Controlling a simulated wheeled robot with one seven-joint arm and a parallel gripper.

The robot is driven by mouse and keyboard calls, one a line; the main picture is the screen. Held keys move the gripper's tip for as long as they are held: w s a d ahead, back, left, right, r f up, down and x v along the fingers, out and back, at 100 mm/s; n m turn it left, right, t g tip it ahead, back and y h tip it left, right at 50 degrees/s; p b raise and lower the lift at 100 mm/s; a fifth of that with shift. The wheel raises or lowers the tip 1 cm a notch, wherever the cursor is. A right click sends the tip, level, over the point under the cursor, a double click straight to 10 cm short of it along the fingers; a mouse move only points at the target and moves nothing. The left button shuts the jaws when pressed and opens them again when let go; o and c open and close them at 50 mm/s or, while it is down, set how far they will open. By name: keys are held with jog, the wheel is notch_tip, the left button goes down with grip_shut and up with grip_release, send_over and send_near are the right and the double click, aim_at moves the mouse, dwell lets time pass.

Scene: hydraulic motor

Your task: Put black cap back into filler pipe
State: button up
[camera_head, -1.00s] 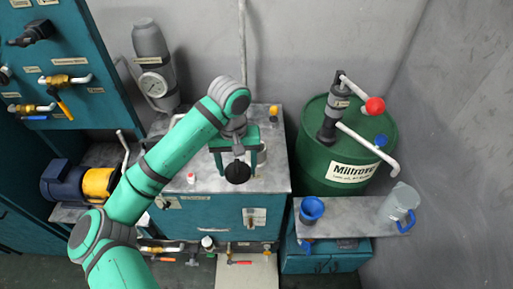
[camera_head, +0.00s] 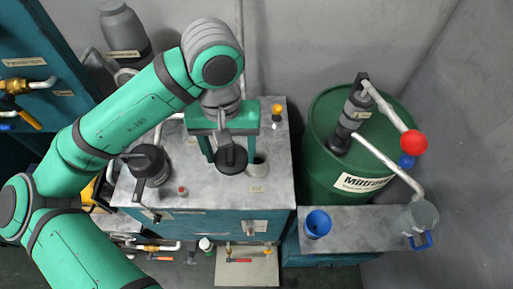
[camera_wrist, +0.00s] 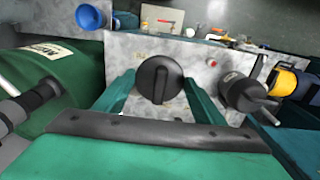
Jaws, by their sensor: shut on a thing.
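The round black cap (camera_head: 231,158) is held between the green fingers of my gripper (camera_head: 229,149), which is shut on it. In the wrist view the cap (camera_wrist: 159,80) shows its raised ridge and sits between the two fingers (camera_wrist: 160,92). The filler pipe (camera_head: 257,167) is a short grey cylinder on the grey tank top. In the head view it stands just right of the cap and of the right finger. The cap appears apart from it and above the tank top; the exact height is unclear. I cannot make out the pipe in the wrist view.
A black filter-like cylinder (camera_head: 147,163) and a small red-capped fitting (camera_head: 183,191) stand left on the tank top (camera_head: 220,196). A yellow-topped fitting (camera_head: 276,111) is behind right. The green drum (camera_head: 325,170) with its pump, a blue cup (camera_head: 317,223) and a jug (camera_head: 419,218) are at right.

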jog(key=w+d+f, duration=0.6)
jog(key=w+f, duration=0.3)
jog(key=f, duration=0.2)
jog(key=shift+w+f, duration=0.15)
jog(key=shift+f, duration=0.2)
jog(key=shift+f, duration=0.1)
jog(key=o, duration=1.1)
jog(key=shift+a, duration=0.1)
notch_tip(320, 180, up, 12)
jog(key=shift+r, duration=0.1)
